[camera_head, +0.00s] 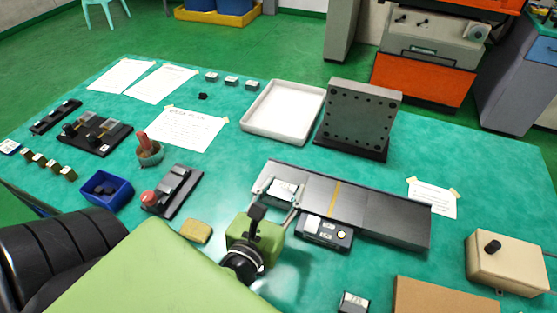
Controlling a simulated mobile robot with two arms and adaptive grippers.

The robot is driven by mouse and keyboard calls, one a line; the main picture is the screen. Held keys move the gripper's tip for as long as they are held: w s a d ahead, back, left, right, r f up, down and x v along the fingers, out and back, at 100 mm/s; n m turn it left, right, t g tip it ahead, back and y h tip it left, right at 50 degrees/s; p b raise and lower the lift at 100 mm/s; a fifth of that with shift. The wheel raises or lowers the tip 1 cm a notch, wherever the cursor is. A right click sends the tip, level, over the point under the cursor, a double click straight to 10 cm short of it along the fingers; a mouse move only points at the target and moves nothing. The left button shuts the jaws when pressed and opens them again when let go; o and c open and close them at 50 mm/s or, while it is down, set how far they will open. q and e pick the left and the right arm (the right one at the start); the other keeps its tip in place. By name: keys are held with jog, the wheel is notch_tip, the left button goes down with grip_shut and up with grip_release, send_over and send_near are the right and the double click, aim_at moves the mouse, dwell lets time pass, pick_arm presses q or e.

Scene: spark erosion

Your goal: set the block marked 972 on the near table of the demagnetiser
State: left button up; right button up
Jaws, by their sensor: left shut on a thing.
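The demagnetiser (397,216) is a long dark grey flat bed lying across the middle of the teal table, with a yellow stripe (335,198) across it. A small control box (326,232) with a dial sits against its front edge. My left gripper (281,194) is over the bed's left part, left of the stripe. It is shut on a small block (283,187) with a pale top. The block's marking is too small to read, and I cannot tell whether it touches the bed. My right gripper is not in view.
A dark drilled angle plate (359,113) and a white tray (284,110) stand behind the bed. Another small block (353,301) is at the front edge. A beige box (508,262) with a black knob is at right. Bare table lies around the paper note (432,199).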

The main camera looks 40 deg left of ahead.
pick_arm(q)
jog(key=shift+w+a+r, duration=0.2)
jog(key=shift+w, duration=0.05)
jog(key=shift+w+a, duration=0.2)
jog(key=shift+w, duration=0.1)
jog(key=w+a+f+p, duration=0.1)
jog(key=w+a+f, duration=0.25)
jog(key=w, duration=0.25)
send_over(281, 177)
jog(key=s+d, duration=0.2)
jog(key=f, duration=0.5)
jog(key=shift+s+a+b, duration=0.1)
jog(key=shift+a+b, duration=0.1)
jog(key=shift+b, duration=0.2)
jog(key=shift+w+a+f, duration=0.2)
jog(key=shift+w+f, duration=0.1)
jog(key=shift+f, duration=0.15)
notch_tip(281, 177, down, 2)
jog(key=shift+w+a+f+b, duration=0.1)
jog(key=shift+f+b, duration=0.1)
jog(key=shift+b, duration=0.2)
jog(key=shift+f, duration=0.45)
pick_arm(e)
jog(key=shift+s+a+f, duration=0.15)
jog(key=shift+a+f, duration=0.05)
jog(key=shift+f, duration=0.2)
